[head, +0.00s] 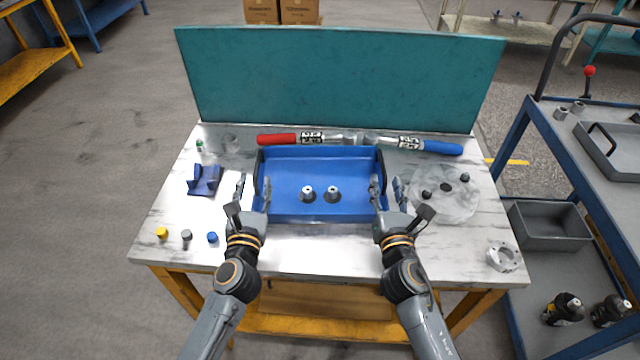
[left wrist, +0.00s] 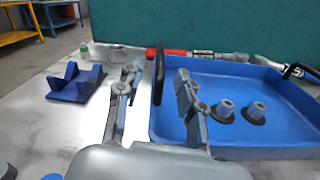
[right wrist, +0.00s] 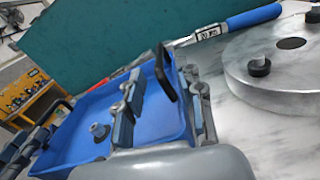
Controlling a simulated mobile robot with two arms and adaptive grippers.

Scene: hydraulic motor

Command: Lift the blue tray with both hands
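The blue tray (head: 345,167) sits on the worktable, with a black handle on each short side. Two grey metal parts with dark bases, a left one (head: 307,194) and a right one (head: 333,194), stand in it. My left gripper (head: 253,183) is open at the left handle (left wrist: 158,76), one finger outside the tray and one over its inside. My right gripper (head: 386,185) is open at the right handle (right wrist: 165,72), its fingers likewise on either side. Neither gripper visibly closes on a handle; exact contact is hard to tell.
Behind the tray lie a red-handled tool (head: 276,140) and a blue-handled tool (head: 442,147), before a teal panel (head: 340,80). A blue bracket (head: 204,180) lies left; a round metal plate (head: 446,196) lies right. The table front is mostly clear.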

